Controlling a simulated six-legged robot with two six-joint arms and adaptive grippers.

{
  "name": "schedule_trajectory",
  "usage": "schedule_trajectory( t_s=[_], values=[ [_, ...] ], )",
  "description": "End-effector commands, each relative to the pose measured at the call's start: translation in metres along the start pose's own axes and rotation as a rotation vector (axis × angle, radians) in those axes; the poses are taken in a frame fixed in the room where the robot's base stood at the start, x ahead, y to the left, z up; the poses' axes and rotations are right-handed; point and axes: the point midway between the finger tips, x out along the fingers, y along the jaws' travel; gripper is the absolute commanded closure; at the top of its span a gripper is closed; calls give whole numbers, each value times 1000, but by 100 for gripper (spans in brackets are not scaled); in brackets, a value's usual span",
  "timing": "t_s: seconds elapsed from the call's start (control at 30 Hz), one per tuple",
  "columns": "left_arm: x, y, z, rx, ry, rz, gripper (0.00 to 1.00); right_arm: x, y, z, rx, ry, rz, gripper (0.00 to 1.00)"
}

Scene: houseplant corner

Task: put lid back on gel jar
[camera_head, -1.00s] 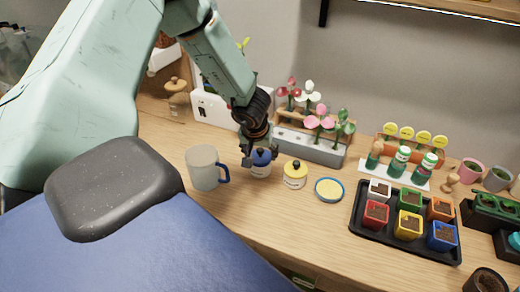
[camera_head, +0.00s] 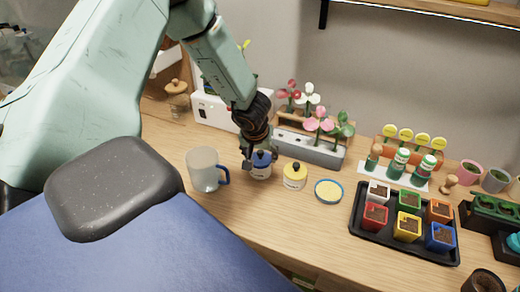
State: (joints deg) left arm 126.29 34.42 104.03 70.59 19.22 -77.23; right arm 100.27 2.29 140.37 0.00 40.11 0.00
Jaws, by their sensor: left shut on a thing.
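A small white jar (camera_head: 260,173) stands on the table with a blue lid (camera_head: 262,158) on top of it. My left gripper (camera_head: 258,160) reaches down from above and is shut on the blue lid, at the jar's mouth. Whether the lid sits fully flat is hard to tell, since the fingers cover part of it. My right gripper is not in view.
A frosted mug (camera_head: 204,170) with a blue handle stands close on the left. A round yellow dish with a blue rim (camera_head: 328,191) lies to the right. A black tray (camera_head: 405,244) of coloured pots is at right.

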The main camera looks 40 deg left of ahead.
Motion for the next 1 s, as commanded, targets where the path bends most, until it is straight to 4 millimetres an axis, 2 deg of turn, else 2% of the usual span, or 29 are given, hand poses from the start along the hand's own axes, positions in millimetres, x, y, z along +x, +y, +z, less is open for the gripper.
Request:
schedule_trajectory(
  t_s=[0.13,0.17,0.47,0.7,0.83,1.0],
  values=[
    [0,0,0,0,0,0,55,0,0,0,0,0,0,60],
    [0,0,0,0,0,0,34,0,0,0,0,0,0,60],
    [0,0,0,0,0,0,10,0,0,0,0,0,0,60],
    [0,0,0,0,0,0,10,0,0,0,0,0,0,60],
    [0,0,0,0,0,0,0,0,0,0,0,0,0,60],
    [0,0,0,0,0,0,0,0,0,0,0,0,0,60]
  ],
)
